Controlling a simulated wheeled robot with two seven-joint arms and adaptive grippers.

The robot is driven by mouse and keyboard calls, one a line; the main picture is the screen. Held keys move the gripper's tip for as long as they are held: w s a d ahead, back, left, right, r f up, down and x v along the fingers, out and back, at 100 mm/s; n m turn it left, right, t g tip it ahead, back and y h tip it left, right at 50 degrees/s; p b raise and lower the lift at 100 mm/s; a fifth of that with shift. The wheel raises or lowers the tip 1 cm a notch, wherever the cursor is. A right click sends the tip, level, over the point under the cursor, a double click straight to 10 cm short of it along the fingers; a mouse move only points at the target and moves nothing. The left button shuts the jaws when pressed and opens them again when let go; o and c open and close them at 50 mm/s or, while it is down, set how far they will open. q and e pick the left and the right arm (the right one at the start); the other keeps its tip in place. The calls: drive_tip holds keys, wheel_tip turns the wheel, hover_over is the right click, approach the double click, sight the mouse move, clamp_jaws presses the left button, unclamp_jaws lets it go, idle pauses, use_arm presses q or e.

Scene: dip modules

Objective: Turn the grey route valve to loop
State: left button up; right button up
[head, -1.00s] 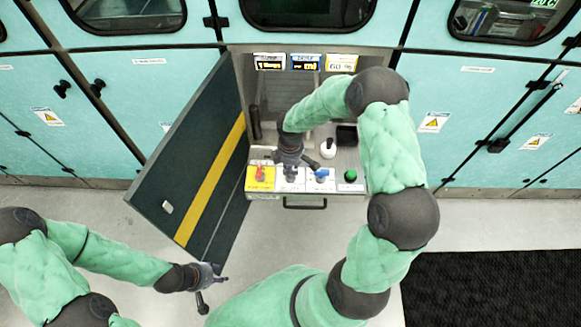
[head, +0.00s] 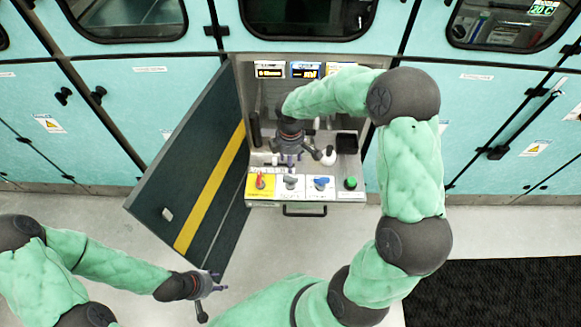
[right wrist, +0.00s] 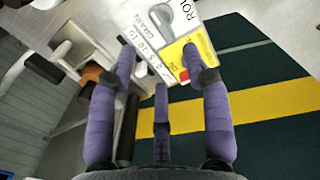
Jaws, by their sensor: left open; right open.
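The grey route valve (head: 291,182) sits on a white plate on the front panel, between the red knob (head: 261,181) and the blue knob (head: 320,183). Its grey handle also shows at the top of the right wrist view (right wrist: 188,10), beside printed lettering including "DRAIN". Which mark it points to is too small to tell. My right gripper (head: 289,160) is open and empty, just behind and apart from the valve; its spread fingers fill the right wrist view (right wrist: 160,62). My left gripper (head: 213,284) is open and empty, low at the left near the open door.
The dark door (head: 190,165) with a yellow stripe stands open left of the panel. A green button (head: 350,183) is at the panel's right end. A white round-topped item (head: 328,155) and a black tray (head: 347,143) are behind it. A handle (head: 305,210) is below.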

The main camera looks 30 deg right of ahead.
drive_tip(key=shift+r, duration=1.15)
drive_tip(key=shift+f, duration=0.1)
drive_tip(key=s+a+f+m+y, duration=0.2)
drive_tip(key=s+a+f+m, duration=0.5)
drive_tip(key=f, duration=0.4)
drive_tip(key=s+a+f+m+y, duration=0.2)
drive_tip(key=s+a+f+m, duration=0.5)
drive_tip(key=s+a+f, duration=0.3)
drive_tip(key=shift+s+a+f, duration=0.3)
drive_tip(key=shift+a+f, duration=0.4)
drive_tip(key=shift+f, duration=0.2)
